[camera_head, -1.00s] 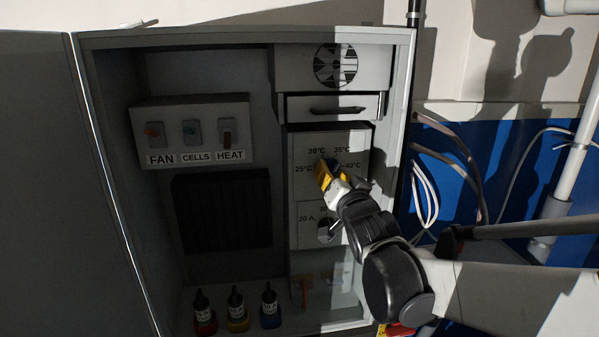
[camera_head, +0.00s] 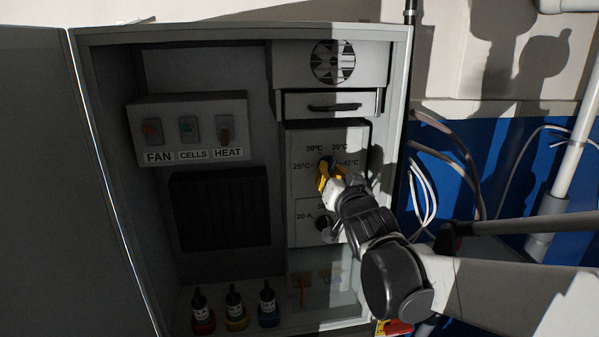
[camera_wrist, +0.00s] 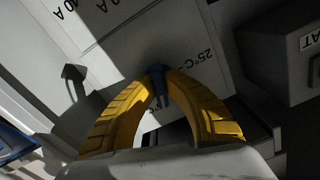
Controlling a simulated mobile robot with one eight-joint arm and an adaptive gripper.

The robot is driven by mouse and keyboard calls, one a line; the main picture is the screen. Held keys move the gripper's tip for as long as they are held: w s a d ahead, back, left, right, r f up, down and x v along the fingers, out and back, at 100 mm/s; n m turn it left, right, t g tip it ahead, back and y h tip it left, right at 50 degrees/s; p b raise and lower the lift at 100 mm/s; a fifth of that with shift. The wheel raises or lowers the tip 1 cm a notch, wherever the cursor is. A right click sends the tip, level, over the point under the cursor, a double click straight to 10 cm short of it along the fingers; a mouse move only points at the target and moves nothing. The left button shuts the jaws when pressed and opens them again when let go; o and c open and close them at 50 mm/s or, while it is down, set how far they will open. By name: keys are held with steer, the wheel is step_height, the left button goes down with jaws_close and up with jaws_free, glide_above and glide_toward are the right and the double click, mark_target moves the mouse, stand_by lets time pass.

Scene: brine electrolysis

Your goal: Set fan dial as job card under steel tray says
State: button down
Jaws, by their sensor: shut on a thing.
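I see neither a job card nor a steel tray that I can identify.
A black knob (camera_head: 325,223) with a 20 A mark sits just below. A switch box (camera_head: 190,130) labelled FAN, CELLS and HEAT is at upper left. A handled drawer (camera_head: 335,105) is above the dial. Red, yellow and blue bottles (camera_head: 235,310) stand on the cabinet floor. Cables hang at right.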

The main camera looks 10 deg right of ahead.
steer(key=n+b, duration=0.1)
steer(key=n, duration=0.5)
steer(key=shift+b, duration=0.3)
steer(key=n+b, duration=0.1)
steer(key=n, duration=0.5)
steer(key=shift+d+n, duration=0.1)
steer(key=shift+n, duration=0.3)
steer(key=n, duration=0.4)
steer(key=shift+n+b, duration=0.3)
steer(key=shift+b, duration=0.05)
steer(key=n, duration=0.4)
steer(key=shift+r, duration=0.15)
steer(key=shift+n, duration=0.3)
steer(key=c, duration=1.5)
jaws_free()
steer(key=shift+o, duration=0.2)
